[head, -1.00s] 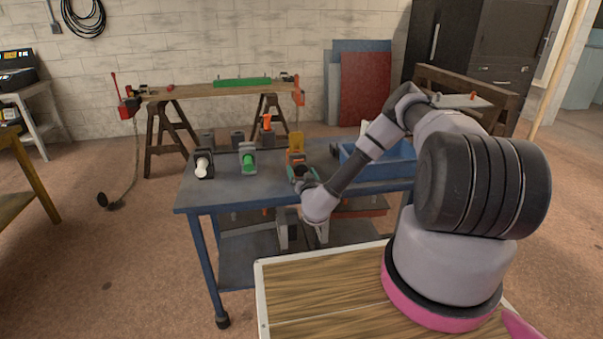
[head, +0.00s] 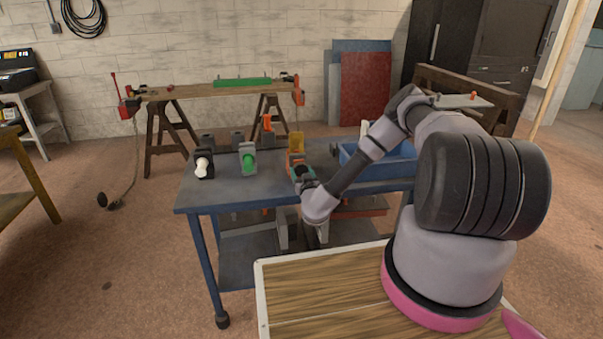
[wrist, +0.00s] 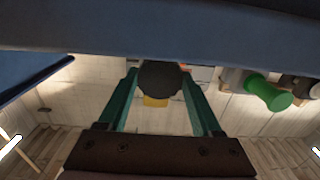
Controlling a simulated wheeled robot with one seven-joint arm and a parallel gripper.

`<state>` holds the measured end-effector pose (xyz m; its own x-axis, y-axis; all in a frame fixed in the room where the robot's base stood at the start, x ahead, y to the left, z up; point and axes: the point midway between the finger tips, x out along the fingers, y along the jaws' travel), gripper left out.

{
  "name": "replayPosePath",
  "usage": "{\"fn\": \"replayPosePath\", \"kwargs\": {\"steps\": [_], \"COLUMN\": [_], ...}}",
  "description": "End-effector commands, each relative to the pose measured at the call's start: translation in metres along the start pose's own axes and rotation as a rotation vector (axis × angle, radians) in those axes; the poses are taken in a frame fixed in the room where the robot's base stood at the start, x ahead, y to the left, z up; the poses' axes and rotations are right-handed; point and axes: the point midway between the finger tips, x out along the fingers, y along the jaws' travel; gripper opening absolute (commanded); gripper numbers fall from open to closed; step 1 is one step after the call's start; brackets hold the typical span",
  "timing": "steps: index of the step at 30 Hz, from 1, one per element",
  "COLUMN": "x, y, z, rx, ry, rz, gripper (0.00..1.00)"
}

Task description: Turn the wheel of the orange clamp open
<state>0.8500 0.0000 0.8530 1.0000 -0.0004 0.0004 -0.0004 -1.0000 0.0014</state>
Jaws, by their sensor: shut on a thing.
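The orange clamp (head: 294,158) stands near the front edge of the blue bench, with a yellow upright part behind it. My gripper (head: 300,170) is at its front and hides most of its wheel in the head view. In the wrist view the dark round wheel (wrist: 160,78) sits between the two teal fingers of my gripper (wrist: 159,76), which are shut on it. Only small orange bits of the clamp show behind the wheel there. How far the wheel is turned cannot be told.
A green-handled clamp (head: 248,160) and a white-handled clamp (head: 203,166) stand to the left on the blue bench (head: 225,190). The green handle also shows in the wrist view (wrist: 268,92). A blue bin (head: 375,165) is to the right, behind my forearm.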

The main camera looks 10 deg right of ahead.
Motion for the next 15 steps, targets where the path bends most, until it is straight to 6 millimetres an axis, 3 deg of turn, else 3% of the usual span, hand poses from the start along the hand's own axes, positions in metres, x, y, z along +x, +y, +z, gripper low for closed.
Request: {"fn": "replayPosePath", "kwargs": {"steps": [15], "x": [-0.0004], "y": [-0.0002], "z": [0.0008], "rx": [-0.487], "ry": [-0.002], "rz": [-0.001], "gripper": [0.11]}}
